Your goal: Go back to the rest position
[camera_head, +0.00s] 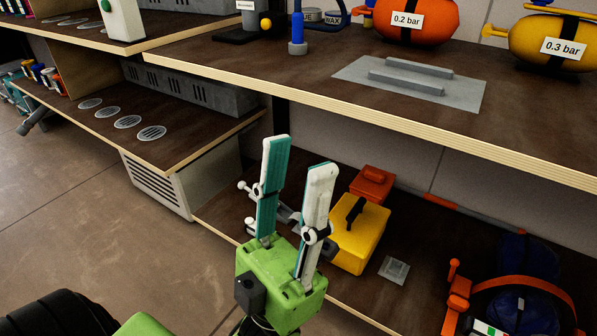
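My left gripper (300,152) is green with two long white and teal fingers. It points up in front of the shelves, below and in front of the upper shelf edge. Its fingers are apart and nothing is between them, so it is open and empty. My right gripper is not in this view.
The upper wooden shelf (300,85) holds a grey plate with bars (410,80), an orange tank (418,24) and a yellow tank (552,45). Floor at left (70,200) is clear.

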